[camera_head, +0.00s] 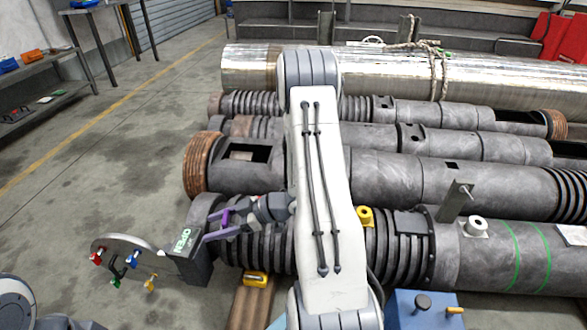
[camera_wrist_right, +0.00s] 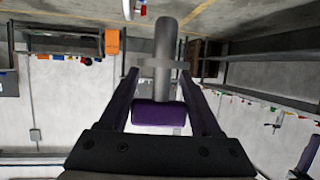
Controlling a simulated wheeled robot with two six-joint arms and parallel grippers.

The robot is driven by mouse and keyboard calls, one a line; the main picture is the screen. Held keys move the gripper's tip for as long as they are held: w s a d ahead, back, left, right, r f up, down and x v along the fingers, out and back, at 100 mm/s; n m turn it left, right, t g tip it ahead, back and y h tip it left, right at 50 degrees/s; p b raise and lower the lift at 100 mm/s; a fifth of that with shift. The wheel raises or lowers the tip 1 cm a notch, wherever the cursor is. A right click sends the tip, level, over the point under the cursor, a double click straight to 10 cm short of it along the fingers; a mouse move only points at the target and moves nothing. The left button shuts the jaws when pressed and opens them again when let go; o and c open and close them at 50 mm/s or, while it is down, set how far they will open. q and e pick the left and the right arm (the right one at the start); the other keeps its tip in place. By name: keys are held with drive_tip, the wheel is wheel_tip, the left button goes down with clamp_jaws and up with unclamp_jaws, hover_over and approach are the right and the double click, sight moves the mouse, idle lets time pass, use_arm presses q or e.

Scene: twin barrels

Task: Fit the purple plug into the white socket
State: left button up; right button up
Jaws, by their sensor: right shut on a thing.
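The purple plug (camera_wrist_right: 158,114) is held between the purple fingers of my right gripper (camera_wrist_right: 160,98) in the right wrist view. Its grey shaft points away from the palm, with a flange around it. In the head view my right gripper (camera_head: 216,229) is over the left end of the front barrel, far to the left of the white socket. The plug is small and hard to separate from the fingers there. The white socket (camera_head: 476,226) stands on the right part of the front barrel, with a dark hole on top. My left gripper does not show.
A grey upright plate (camera_head: 455,201) rises beside the white socket. A curved rack (camera_head: 128,241) with colored valves is at left.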

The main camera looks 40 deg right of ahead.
drive_tip(key=w+d+f+m+t+h+b, duration=0.2)
drive_tip(key=w+d+m+h, duration=0.15)
drive_tip(key=d, duration=0.55)
drive_tip(key=w+d+f+m+t+h+b, duration=0.15)
drive_tip(key=d+m+h, duration=0.25)
drive_tip(key=d, duration=0.4)
drive_tip(key=s+d+m+h+b, duration=0.3)
drive_tip(key=d+m+h, duration=0.3)
drive_tip(key=d, duration=1.1)
drive_tip(key=shift+s+d+f+h, duration=0.25)
drive_tip(key=shift+s+h, duration=0.1)
drive_tip(key=shift+h, duration=0.5)
drive_tip(key=shift+s+m, duration=0.1)
drive_tip(key=shift+m, duration=0.15)
wheel_tip(320, 180, down, 6)
drive_tip(key=b, duration=0.4)
drive_tip(key=shift+r, duration=0.1)
drive_tip(key=shift+f+b, duration=1.2)
drive_tip(key=shift+f, duration=0.7)
